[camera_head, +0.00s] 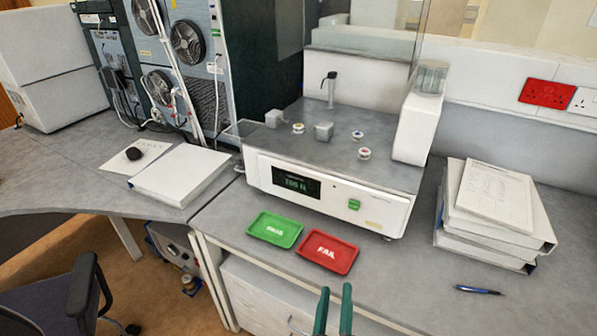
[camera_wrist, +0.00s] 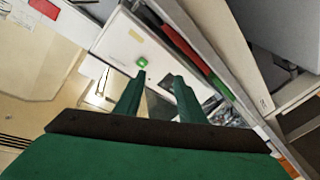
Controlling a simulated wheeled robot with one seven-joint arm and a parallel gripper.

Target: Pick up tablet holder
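My gripper (camera_head: 336,290) is at the bottom of the head view, in front of the bench edge and nearer than the trays. Its two green fingers are apart with nothing between them; they also show in the wrist view (camera_wrist: 159,76). The tester machine (camera_head: 335,185) stands on the bench beyond my gripper. On its top are small round white pieces with coloured tops (camera_head: 298,128) (camera_head: 357,135) (camera_head: 364,153) and two grey blocks (camera_head: 323,130) (camera_head: 274,118). I cannot tell for certain which is the tablet holder. The wrist view shows the machine's front with its green button (camera_wrist: 141,62).
A green tray (camera_head: 275,230) and a red FAIL tray (camera_head: 324,252) lie before the machine. Stacked binders (camera_head: 490,235) and a blue pen (camera_head: 478,290) are at right. A clear screen and a white column (camera_head: 416,128) rise around the machine's top. A white binder (camera_head: 180,175) lies left.

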